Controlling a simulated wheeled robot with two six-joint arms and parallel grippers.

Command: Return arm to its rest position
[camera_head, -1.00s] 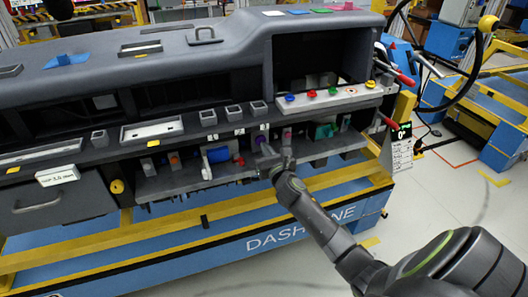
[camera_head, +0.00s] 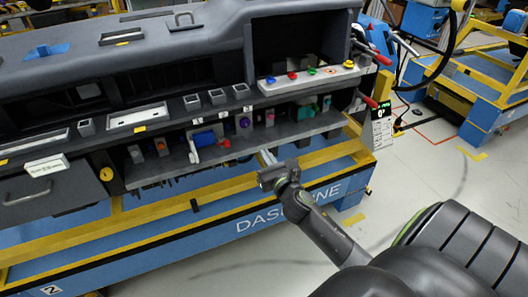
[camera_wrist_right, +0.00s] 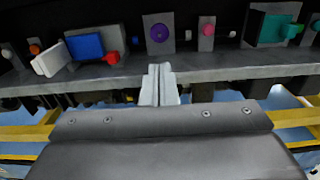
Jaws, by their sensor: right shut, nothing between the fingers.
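My right gripper (camera_head: 267,157) is in front of the dashboard module's lower shelf (camera_head: 160,178), just below and in front of the shelf edge. Its two fingers are together with nothing between them. In the right wrist view the shut fingers (camera_wrist_right: 159,84) point at the shelf edge, below a purple round knob (camera_wrist_right: 159,33). My right arm (camera_head: 325,232) reaches in from the lower right of the head view. My left gripper does not show.
The shelf carries a blue block with a white lever (camera_head: 203,138), a red knob (camera_head: 225,143) and a teal part (camera_head: 305,111). Colored buttons (camera_head: 312,71) sit on the ledge above. A yellow and blue frame (camera_head: 230,202) stands below. Open floor (camera_head: 420,180) lies to the right.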

